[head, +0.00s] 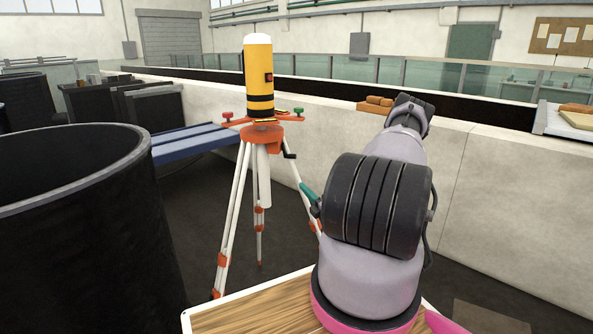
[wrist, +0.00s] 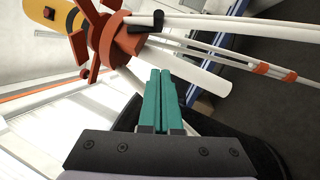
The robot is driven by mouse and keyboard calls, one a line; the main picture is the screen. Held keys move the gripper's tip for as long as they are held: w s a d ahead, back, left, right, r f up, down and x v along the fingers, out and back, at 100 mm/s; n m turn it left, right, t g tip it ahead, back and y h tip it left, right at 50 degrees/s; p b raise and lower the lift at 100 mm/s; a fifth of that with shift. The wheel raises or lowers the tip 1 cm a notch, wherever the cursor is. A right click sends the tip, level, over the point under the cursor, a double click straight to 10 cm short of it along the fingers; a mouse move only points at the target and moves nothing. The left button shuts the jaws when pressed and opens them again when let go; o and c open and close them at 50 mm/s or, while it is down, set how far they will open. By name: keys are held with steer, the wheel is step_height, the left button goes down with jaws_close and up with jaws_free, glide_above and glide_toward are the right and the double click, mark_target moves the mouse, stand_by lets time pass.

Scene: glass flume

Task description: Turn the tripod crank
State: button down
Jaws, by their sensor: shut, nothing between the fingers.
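The tripod (head: 262,133) stands in the middle of the head view, with an orange head and white legs with orange joints. A yellow and black cylinder instrument (head: 258,72) sits on top. The small black crank (head: 289,150) sticks out on the right side of the tripod head. In the wrist view the crank (wrist: 147,22) shows at the upper middle, beyond the fingertips. My gripper (head: 304,188) has teal fingers, shut and empty, below and right of the crank and apart from it. The fingers (wrist: 160,74) also show pressed together in the wrist view.
A large dark round tank (head: 75,230) fills the left. A pale low wall (head: 480,180) with a glass flume above it runs behind the tripod. Blue beams (head: 190,142) lie left of the tripod. A wooden top (head: 250,312) is at the bottom. Dark floor surrounds the legs.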

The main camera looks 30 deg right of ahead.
step_height(320, 180, up, 2)
steer(key=h, duration=0.1)
steer(key=m, duration=0.1)
glide_toward(291, 158)
steer(key=w+a, duration=0.3)
steer(key=a, duration=0.1)
steer(key=w+d+r, duration=0.1)
steer(key=w+d, duration=0.1)
steer(key=shift+w+d+r+g, duration=0.15)
steer(key=shift+w+r+g, duration=0.15)
steer(key=shift+r+g, duration=0.1)
steer(key=shift+w+d, duration=0.2)
steer(key=shift+w, duration=0.05)
steer(key=shift+w+d+f+n+t, duration=0.1)
steer(key=shift+w+d+n+t, duration=0.2)
steer(key=shift+d+n+t, duration=0.15)
steer(key=shift+w+d+n+y, duration=0.15)
steer(key=shift+w+n+y, duration=0.1)
steer(key=shift+w+y, duration=0.1)
